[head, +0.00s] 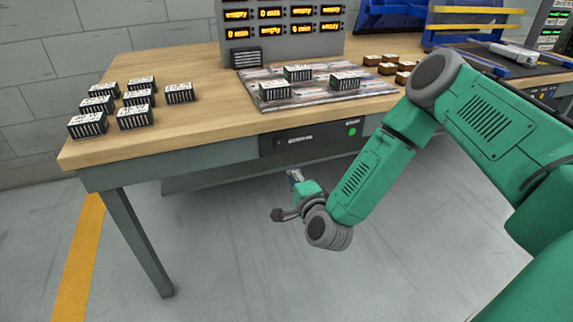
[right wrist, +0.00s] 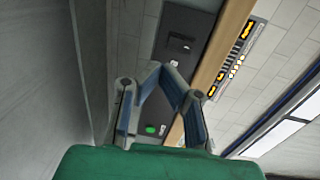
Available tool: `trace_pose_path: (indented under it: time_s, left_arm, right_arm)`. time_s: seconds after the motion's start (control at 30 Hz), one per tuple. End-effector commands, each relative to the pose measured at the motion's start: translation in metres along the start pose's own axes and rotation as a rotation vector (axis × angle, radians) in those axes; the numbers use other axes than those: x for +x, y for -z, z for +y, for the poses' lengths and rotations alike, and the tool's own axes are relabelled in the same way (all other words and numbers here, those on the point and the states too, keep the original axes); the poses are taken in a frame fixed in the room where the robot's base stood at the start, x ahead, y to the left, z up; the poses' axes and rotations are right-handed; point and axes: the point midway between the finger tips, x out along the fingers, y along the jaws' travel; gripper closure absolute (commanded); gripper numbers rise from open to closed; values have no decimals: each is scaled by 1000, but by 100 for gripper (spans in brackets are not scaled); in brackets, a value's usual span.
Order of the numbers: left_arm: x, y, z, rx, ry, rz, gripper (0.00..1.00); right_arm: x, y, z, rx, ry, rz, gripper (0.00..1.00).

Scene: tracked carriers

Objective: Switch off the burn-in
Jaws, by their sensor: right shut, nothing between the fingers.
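A dark control box (head: 315,139) is fixed under the front edge of the wooden bench. It carries a black switch (head: 281,143) at its left end, a small pale label and a lit green lamp (head: 351,132) at its right end. My right gripper (head: 293,176) is below the box, apart from it in the head view. In the right wrist view the gripper (right wrist: 161,68) is shut and empty, its fingertips between the black switch (right wrist: 181,43) and the green lamp (right wrist: 150,130). I cannot tell the switch's position. My left gripper is out of view.
A grey rack (head: 280,35) with lit orange displays reading "empty", "0 min" and "6 min" stands on the bench (head: 200,110). Several black-and-white modules (head: 135,117) stand at the left, others on a patterned mat (head: 300,98). Floor below the bench is free.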

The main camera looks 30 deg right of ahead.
Motion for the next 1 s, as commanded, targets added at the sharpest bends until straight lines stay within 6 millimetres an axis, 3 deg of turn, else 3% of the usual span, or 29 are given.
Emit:
trace_pose_path:
  time_s: [0.1, 0.3, 0.9, 1.0]
  left_arm:
    - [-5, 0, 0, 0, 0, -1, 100]
    - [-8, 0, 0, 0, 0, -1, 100]
    - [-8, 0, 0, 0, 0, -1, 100]
    - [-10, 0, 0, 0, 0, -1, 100]
  right_arm:
    - [-20, 0, 5, 0, -5, -2, 100]
    - [-38, -2, 8, -1, -2, -2, 100]
    - [-40, 0, 9, -1, -2, -1, 100]
    - [-45, -11, 14, -35, -34, -35, 100]
